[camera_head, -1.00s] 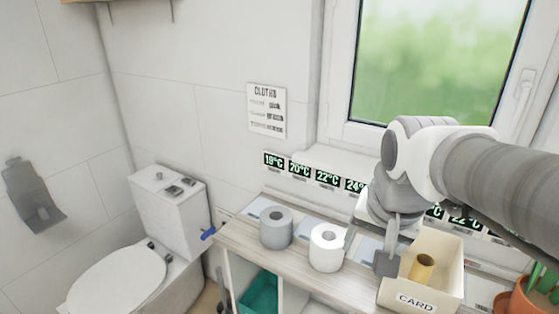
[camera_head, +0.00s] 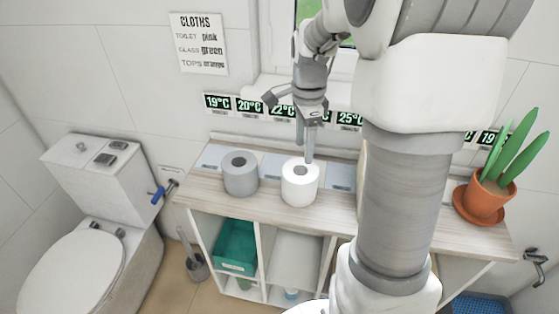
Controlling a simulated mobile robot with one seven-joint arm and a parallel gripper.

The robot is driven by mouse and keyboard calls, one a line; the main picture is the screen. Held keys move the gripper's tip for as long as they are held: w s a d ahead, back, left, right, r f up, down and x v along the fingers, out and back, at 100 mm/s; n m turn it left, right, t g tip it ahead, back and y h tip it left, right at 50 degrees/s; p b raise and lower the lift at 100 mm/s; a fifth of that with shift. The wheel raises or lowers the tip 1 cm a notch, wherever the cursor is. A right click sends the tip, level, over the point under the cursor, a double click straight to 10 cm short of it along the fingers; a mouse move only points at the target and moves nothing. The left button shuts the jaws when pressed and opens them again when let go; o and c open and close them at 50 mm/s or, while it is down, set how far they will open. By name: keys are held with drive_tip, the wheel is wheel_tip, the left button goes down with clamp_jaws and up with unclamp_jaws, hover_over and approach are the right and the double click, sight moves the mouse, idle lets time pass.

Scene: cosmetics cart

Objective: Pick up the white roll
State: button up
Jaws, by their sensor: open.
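The white roll (camera_head: 300,184) stands upright on the wooden shelf top, its hole facing up. My gripper (camera_head: 306,150) is open and points down over the back of the white roll. One fingertip overlaps the roll's upper right rim in the picture. I cannot tell whether it touches the roll or is above or behind it. No roll is held between the fingers.
A grey roll (camera_head: 240,174) stands close to the left of the white roll. A potted plant (camera_head: 483,203) stands at the right end of the shelf top (camera_head: 420,228). Temperature labels (camera_head: 248,107) line the wall behind. My arm covers the shelf right of the white roll.

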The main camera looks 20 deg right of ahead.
sight(302, 180)
wheel_tip(302, 180, down, 12)
drive_tip(key=shift+s+d+f+b, duration=0.1)
drive_tip(key=shift+b, duration=0.25)
drive_tip(key=f, duration=0.5)
drive_tip(key=shift+s+d, duration=0.1)
drive_tip(key=shift+d, duration=0.1)
clamp_jaws()
